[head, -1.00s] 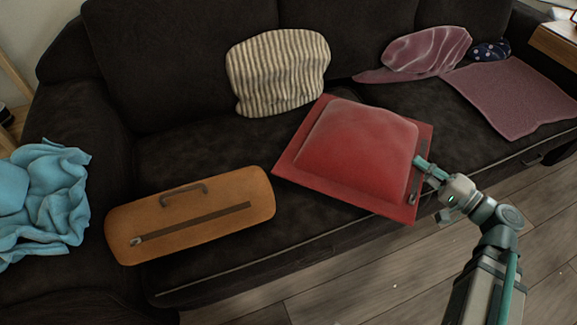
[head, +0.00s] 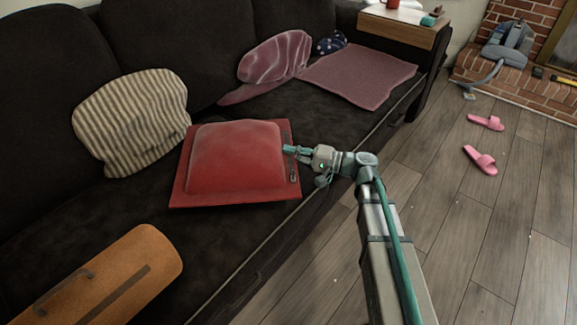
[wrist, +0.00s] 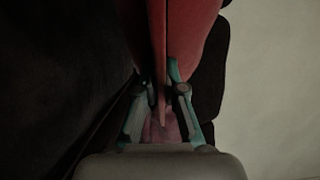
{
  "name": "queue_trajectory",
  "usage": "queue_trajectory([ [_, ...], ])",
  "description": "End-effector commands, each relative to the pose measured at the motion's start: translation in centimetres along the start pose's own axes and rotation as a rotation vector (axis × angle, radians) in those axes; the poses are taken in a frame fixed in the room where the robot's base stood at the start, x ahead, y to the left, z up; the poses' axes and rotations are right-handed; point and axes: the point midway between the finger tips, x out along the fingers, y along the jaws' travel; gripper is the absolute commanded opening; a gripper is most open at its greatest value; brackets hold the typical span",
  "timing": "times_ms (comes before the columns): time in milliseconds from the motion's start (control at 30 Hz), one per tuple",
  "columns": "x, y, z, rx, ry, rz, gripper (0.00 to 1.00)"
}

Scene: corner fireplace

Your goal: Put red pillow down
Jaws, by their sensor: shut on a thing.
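The red pillow (head: 235,158) is a puffy square with a flat border, over the dark sofa seat, right of the striped pillow. I cannot tell whether it rests fully on the seat or is held slightly above it. My gripper (head: 289,150) is shut on the pillow's right border. In the wrist view the fingers (wrist: 163,92) pinch the thin edge of the red pillow (wrist: 185,35), which stands edge-on between them. The pillow's underside is hidden.
A striped pillow (head: 132,122) leans on the backrest. An orange bolster (head: 115,280) lies at the lower left. Pink-purple cloth (head: 357,76), a pink pillow (head: 272,62) and a dotted pillow (head: 331,42) lie farther right. Pink slippers (head: 480,158) are on the floor.

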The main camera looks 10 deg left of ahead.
Motion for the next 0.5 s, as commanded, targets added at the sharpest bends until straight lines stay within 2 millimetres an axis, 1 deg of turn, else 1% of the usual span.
queue_trajectory([
  [167,0.4,0.8,-0.6,0.002,0.000,-0.003,0.00],
  [233,0.6,1.5,-1.0,0.003,0.000,-0.003,0.00],
  [333,1.2,2.8,-1.9,0.003,-0.001,-0.002,0.00],
  [500,1.0,5.1,-1.7,0.003,0.000,-0.002,0.00],
])
